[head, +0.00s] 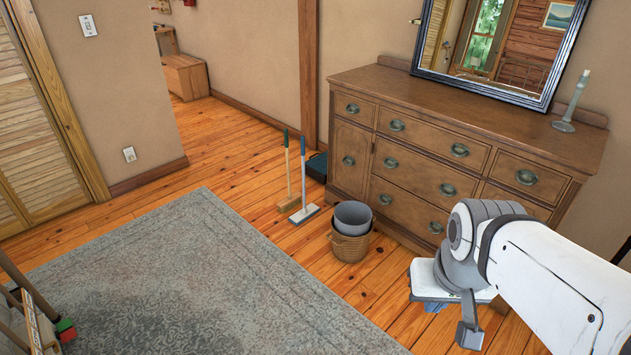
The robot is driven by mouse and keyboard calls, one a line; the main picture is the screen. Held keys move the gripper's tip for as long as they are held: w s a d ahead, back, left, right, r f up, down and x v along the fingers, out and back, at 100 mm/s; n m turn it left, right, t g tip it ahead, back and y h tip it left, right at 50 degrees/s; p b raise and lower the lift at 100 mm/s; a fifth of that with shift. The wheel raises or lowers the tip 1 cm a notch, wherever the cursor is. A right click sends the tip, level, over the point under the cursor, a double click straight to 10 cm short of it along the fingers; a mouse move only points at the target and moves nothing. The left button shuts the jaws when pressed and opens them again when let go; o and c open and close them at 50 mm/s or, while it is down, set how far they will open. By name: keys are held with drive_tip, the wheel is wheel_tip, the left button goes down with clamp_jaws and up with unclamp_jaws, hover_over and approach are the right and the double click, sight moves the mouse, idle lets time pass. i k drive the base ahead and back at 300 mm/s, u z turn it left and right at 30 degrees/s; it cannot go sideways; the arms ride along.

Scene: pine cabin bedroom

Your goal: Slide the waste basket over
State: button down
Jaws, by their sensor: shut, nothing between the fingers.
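The waste basket (349,248) is a brown wicker basket on the wooden floor, in front of the dresser's left end. A grey round bin or liner (352,216) sits in its top and tilts a little. My gripper (469,334) is at the lower right, in front of the dresser, pointing down. It is shut and empty, to the right of the basket and apart from it. My arm hides part of the dresser and floor there.
The dresser (447,150) stands behind the basket. A broom (289,180) and a blue-handled brush (304,190) stand left of it, with a dark box (317,167) behind. A grey rug (200,275) lies left. Bare floor lies between basket and gripper.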

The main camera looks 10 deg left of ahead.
sight(346, 250)
drive_tip(key=u, duration=0.55)
drive_tip(key=i, duration=2.85)
drive_tip(key=z, duration=0.65)
